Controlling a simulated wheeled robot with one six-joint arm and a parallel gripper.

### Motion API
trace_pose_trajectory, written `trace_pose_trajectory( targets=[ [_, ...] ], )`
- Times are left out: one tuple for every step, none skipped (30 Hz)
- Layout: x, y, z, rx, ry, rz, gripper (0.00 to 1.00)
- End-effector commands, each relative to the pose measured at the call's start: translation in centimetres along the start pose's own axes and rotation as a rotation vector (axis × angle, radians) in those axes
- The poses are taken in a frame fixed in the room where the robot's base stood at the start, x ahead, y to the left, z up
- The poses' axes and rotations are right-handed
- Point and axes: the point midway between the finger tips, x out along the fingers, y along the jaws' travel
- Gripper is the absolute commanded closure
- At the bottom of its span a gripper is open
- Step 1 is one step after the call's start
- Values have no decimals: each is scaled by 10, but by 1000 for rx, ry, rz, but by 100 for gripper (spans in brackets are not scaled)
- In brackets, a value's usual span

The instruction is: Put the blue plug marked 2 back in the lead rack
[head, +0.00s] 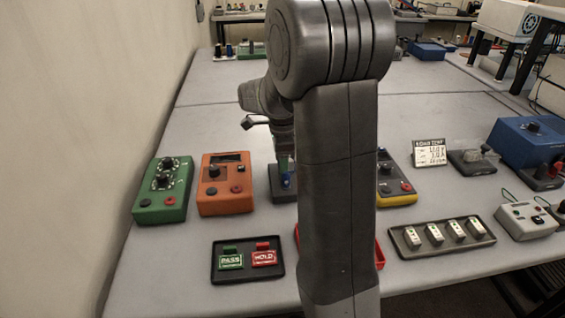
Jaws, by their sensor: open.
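The block may be the lead rack, but I cannot tell. No number can be read on the plug. My gripper (285,166) is open and points down just above the block, around or right beside the plug's top. Its fingers are small and partly lost against the dark wrist, so I cannot tell whether they touch the plug. My large arm link hides the area just right of the block.
A green box (163,190) and an orange box (226,184) stand left of the block. A yellow-edged meter (397,180) stands right. In front lie a PASS/HOLD tray (218,271), a red tray (379,256) mostly behind my arm, and a dark tray of white modules (399,247).

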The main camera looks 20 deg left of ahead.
Motion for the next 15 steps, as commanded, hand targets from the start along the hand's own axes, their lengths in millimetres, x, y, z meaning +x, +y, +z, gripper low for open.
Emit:
trace_pose_trajectory(
  targets=[
    [0,0,0,0,0,0,58],
    [-1,0,0,0,1,0,58],
    [-1,0,0,0,1,0,58],
    [-1,0,0,0,1,0,58],
    [-2,0,0,0,1,-1,58],
    [-2,0,0,0,1,-1,58],
    [-2,0,0,0,1,-1,58],
    [-3,0,0,0,1,-1,58],
    [-3,0,0,0,1,-2,58],
    [-4,0,0,0,1,-2,58],
    [-5,0,0,0,1,-3,58],
    [-8,-1,0,0,1,-3,58],
    [-11,-1,0,0,1,-4,58],
    [-14,-1,0,0,1,-4,58],
    [-20,-1,0,0,0,-6,58]
  ],
)
